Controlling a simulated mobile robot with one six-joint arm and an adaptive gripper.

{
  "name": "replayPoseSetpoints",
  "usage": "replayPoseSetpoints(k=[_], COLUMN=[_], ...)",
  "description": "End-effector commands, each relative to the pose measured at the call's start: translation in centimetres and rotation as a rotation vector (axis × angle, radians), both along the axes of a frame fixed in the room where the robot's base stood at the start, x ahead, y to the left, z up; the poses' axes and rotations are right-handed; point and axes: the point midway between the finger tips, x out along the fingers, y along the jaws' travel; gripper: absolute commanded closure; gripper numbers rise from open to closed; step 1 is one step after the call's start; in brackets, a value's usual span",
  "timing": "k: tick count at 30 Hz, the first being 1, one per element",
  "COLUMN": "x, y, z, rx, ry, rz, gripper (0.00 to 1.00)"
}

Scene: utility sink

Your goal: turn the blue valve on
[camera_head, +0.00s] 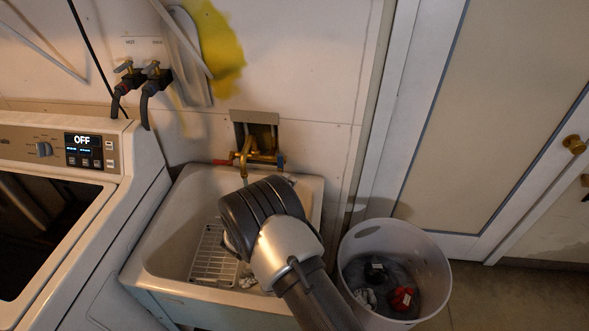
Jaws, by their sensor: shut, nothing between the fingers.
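The blue valve (281,162) is a small blue handle on the right side of the brass faucet (259,156), on the wall above the utility sink (168,238). Its exact angle is too small to tell. A red valve handle (222,162) is on the left side of the faucet. My black and silver arm reaches up over the sink, with its dark upper part just below the faucet. My gripper's fingers do not show; they are hidden behind the arm or out of view.
A wire rack (213,256) lies in the sink. A washing machine (62,150) reading OFF stands at the left. A white bin (433,268) with dark and red items stands right of the sink. Hose taps (140,72) are on the wall upper left. A door (470,110) is at the right.

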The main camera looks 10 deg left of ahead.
Motion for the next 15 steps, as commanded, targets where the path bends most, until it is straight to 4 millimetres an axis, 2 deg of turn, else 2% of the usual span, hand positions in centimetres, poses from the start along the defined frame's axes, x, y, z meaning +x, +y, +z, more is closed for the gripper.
replayPoseSetpoints(k=[6, 15], x=[-2.0, -2.2], y=[0.8, 0.8], z=[0.0, 0.0], rx=[0.000, 0.001], ry=[0.000, 0.000], rz=[0.000, -0.001], gripper=[1.00, 1.00])
